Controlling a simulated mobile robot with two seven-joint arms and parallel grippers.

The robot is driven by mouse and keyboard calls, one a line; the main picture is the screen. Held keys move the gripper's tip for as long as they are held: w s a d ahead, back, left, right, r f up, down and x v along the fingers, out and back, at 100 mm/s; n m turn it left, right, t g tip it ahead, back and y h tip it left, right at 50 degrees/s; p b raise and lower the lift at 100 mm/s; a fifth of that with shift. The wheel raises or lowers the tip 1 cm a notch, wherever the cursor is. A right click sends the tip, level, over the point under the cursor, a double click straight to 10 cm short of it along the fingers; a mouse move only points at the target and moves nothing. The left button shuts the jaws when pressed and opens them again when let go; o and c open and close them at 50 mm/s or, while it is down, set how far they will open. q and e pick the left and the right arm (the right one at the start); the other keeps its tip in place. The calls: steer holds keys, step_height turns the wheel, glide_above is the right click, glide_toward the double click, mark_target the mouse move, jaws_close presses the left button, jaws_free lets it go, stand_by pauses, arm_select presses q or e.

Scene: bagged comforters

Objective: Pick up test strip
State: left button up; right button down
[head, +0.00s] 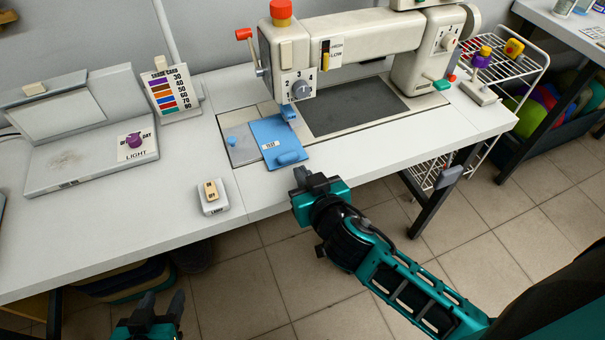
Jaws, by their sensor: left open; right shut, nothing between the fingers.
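The test strip is a blue flat piece (272,131) with a white "TEST" label and a raised blue tab (288,158) at its front right end. It lies on the sewing machine bed under the needle area, its front end near the table's front edge. My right gripper (318,176) is at the table's front edge, just in front and to the right of the tab, apart from it in the picture. It is shut and empty. My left gripper (161,303) is low at the bottom left, in front of the table, open and empty.
The sewing machine (350,40) stands over the strip. A small switch box (212,196) sits left of the strip near the front edge. A light box (88,130) and a colour card (171,92) stand further left. The white tabletop (110,235) is clear at front left.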

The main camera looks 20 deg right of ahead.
arm_select(q)
steer(key=shift+w+r, duration=0.45)
steer(key=shift+r, duration=0.05)
arm_select(e)
steer(key=shift+r, duration=0.1)
arm_select(q)
steer(key=shift+s, duration=0.15)
arm_select(e)
steer(key=shift+r, duration=0.15)
steer(key=shift+r+p, duration=0.7)
steer(key=shift+p, duration=0.15)
arm_select(q)
steer(key=shift+r, duration=0.55)
arm_select(e)
steer(key=shift+f, duration=0.1)
